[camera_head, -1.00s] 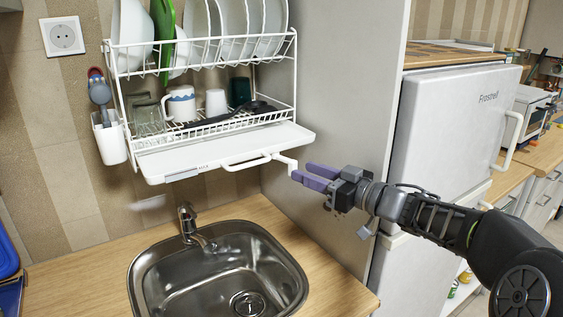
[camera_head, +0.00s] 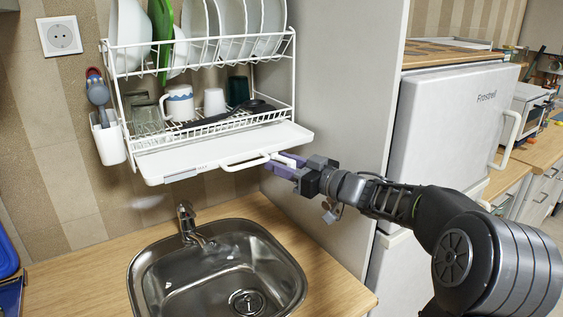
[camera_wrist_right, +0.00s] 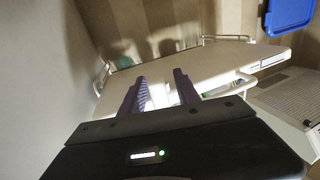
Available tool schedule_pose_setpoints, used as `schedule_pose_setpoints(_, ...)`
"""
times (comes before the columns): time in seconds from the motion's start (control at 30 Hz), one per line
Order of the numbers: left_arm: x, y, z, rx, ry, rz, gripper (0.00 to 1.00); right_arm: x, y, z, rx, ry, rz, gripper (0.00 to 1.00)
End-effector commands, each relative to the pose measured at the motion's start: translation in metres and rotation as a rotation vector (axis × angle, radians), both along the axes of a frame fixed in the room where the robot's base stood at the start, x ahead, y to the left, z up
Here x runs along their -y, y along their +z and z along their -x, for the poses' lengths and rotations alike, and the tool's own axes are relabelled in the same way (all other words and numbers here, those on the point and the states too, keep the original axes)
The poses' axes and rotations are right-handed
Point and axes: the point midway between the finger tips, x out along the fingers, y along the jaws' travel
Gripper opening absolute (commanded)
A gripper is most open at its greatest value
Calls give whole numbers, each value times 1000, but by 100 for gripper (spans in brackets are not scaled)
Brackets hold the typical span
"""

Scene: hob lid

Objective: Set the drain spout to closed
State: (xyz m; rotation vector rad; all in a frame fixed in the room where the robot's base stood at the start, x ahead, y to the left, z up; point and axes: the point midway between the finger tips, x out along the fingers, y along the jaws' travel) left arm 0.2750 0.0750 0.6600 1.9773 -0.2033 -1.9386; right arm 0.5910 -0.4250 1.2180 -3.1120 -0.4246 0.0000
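The drain spout (camera_head: 290,158) is a small white piece at the right front end of the white drip tray (camera_head: 205,158), under the dish rack. My right gripper (camera_head: 281,165) is at the spout in the head view. Its purple fingers partly hide the spout, and a white bit shows between them. In the right wrist view the fingers of my right gripper (camera_wrist_right: 160,78) are apart, with the pale tray (camera_wrist_right: 208,62) beyond them. I cannot tell whether either finger touches the spout. My left gripper is not in view.
The tray's white front handle (camera_head: 245,161) is just left of my fingers. The rack (camera_head: 203,45) above holds plates and cups. A steel sink (camera_head: 170,289) and tap (camera_head: 187,222) are below. A grey side panel (camera_head: 335,95) stands close on the right, beside the fridge (camera_head: 450,125).

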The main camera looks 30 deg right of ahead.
Motion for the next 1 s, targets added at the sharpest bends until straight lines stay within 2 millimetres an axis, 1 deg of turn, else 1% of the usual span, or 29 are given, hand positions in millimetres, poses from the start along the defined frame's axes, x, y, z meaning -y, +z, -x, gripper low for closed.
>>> schedule_pose_setpoints(0.2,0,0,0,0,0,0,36,0,0,0,0,0,0,38)
schedule_pose_setpoints(0.67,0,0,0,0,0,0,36,0,0,0,0,0,0,1)
schedule_pose_setpoints(1.0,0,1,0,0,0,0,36,0,0,0,0,2,0,0)
